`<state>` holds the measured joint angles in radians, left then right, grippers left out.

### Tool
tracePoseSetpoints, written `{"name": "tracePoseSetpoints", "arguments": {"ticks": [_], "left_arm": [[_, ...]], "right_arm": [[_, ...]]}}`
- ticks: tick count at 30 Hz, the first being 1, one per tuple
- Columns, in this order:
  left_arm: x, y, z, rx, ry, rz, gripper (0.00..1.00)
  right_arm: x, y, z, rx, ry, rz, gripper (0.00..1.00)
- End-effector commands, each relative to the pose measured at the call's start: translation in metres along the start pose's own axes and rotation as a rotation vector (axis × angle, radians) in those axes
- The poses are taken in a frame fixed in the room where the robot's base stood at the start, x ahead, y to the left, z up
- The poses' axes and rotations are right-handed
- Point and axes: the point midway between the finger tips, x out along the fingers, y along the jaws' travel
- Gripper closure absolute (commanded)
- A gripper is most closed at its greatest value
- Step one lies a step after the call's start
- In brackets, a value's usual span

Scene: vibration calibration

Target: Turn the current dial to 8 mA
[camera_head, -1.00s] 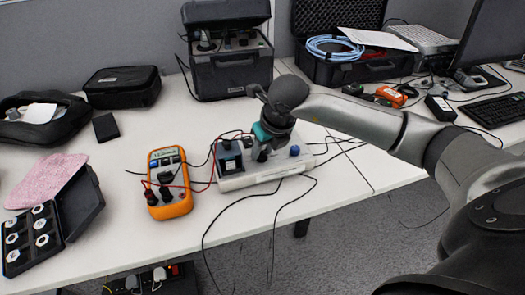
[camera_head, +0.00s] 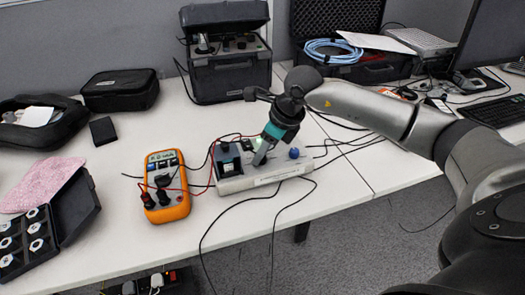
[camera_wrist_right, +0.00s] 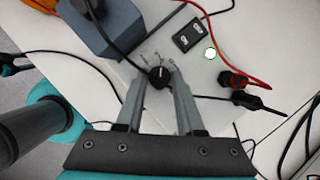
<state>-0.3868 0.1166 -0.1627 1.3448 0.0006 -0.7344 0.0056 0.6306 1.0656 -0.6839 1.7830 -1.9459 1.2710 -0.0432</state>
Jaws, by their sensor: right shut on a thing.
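The white current box (camera_head: 265,184) stands on the table in the head view. In the right wrist view its black dial (camera_wrist_right: 160,77) sits between the fingertips of my right gripper (camera_wrist_right: 160,85). The gripper, also in the head view (camera_head: 260,160), points down and is shut on the dial. The dial is hidden by the fingers in the head view, and I cannot read its setting. The orange multimeter (camera_head: 179,211) lies left of the box, wired to it; its display is too small to read. My left gripper is not in view.
A blue knob (camera_head: 294,153) is on the box's right end. Loose cables cross the table's front edge. An open black case (camera_head: 228,75) stands behind.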

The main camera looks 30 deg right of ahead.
Motion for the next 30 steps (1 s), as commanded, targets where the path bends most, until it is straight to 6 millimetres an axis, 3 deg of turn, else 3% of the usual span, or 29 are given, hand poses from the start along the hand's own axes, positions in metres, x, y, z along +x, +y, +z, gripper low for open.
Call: {"name": "tracePoseSetpoints", "arguments": {"ticks": [10, 11, 18, 30], "left_arm": [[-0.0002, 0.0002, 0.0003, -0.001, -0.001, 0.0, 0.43], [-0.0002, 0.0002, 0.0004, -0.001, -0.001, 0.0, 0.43], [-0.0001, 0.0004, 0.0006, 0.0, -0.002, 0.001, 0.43], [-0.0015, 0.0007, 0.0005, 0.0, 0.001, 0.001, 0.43]], "right_arm": [[-0.0002, -0.0003, 0.0002, -0.002, 0.0, 0.0, 1.0], [-0.0002, -0.0003, 0.0002, -0.002, 0.0, 0.0, 0.62], [-0.0001, -0.0002, 0.0001, -0.002, 0.0, 0.0, 0.35], [-0.0056, -0.0004, 0.0002, -0.001, 0.0, 0.0, 0.33]]}}
